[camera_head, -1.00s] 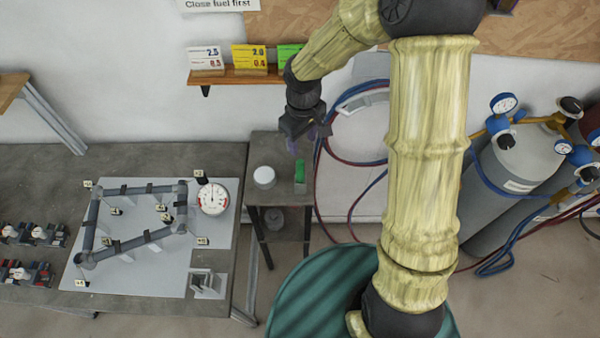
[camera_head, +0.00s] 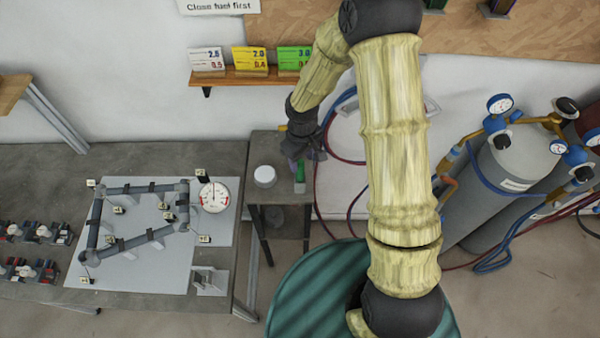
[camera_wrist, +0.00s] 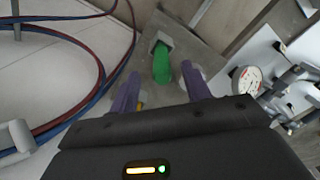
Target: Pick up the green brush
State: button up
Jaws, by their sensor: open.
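The green brush (camera_head: 300,172) lies on the small grey side table (camera_head: 270,144), to the right of a white round lid or jar (camera_head: 264,176). In the wrist view the green brush (camera_wrist: 162,64) shows ahead of my gripper, with a pale grey block-like end (camera_wrist: 160,40) at its far side. My gripper (camera_head: 302,160) is just above and behind the brush in the head view. In the wrist view its two purple fingers (camera_wrist: 160,88) are spread apart, with the brush between their lines and nothing visibly held. The exact height gap cannot be told.
Red and blue hoses (camera_head: 318,190) hang just right of the side table. Gas cylinders (camera_head: 510,175) stand farther right. The workbench (camera_head: 225,260) at left bears a pipe frame on a plate (camera_head: 150,275) and a dial gauge (camera_head: 213,196).

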aim_at(300, 175)
jog(key=shift+w+a+f+p, duration=0.15)
jog(key=shift+f+p, duration=0.3)
jog(key=shift+f, duration=0.7)
jog(key=shift+w+a+f+p, duration=0.1)
jog(key=shift+f+p, duration=0.35)
jog(key=shift+f, duration=0.65)
jog(key=shift+s, duration=0.1)
jog(key=shift+c, duration=0.5)
grip_shut()
